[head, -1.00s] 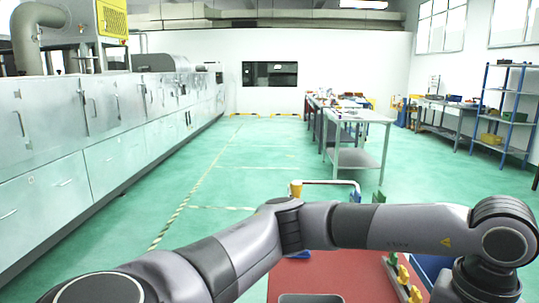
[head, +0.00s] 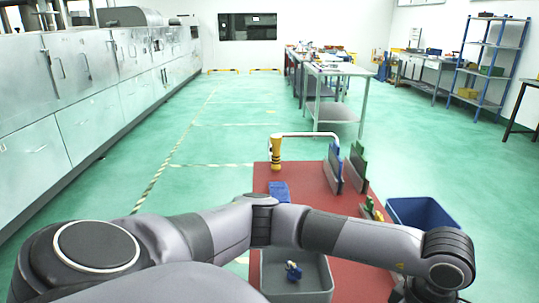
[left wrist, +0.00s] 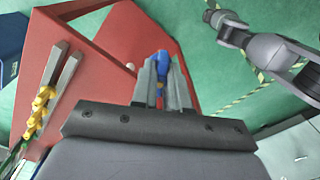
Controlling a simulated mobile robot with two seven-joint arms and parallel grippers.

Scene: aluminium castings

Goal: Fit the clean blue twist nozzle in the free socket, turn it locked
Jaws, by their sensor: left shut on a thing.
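In the left wrist view my left gripper (left wrist: 163,95) is shut on a blue nozzle (left wrist: 162,62), which shows between its fingers with a small red or yellow part lower down. The fingers hide much of it. A pale rail (left wrist: 55,80) with several yellow fittings lies on the red table at the left of that view. I cannot make out which socket is free. In the head view the left arm crosses the front of the table, and its gripper is out of sight. My right gripper shows in neither view.
The red table (head: 345,270) carries a grey bin (head: 328,285) with a small blue-and-white piece (head: 293,271), a blue block (head: 278,192), a yellow post (head: 276,152) and upright blue (head: 335,165) and green (head: 357,160) panels. A blue crate (head: 420,212) stands at right.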

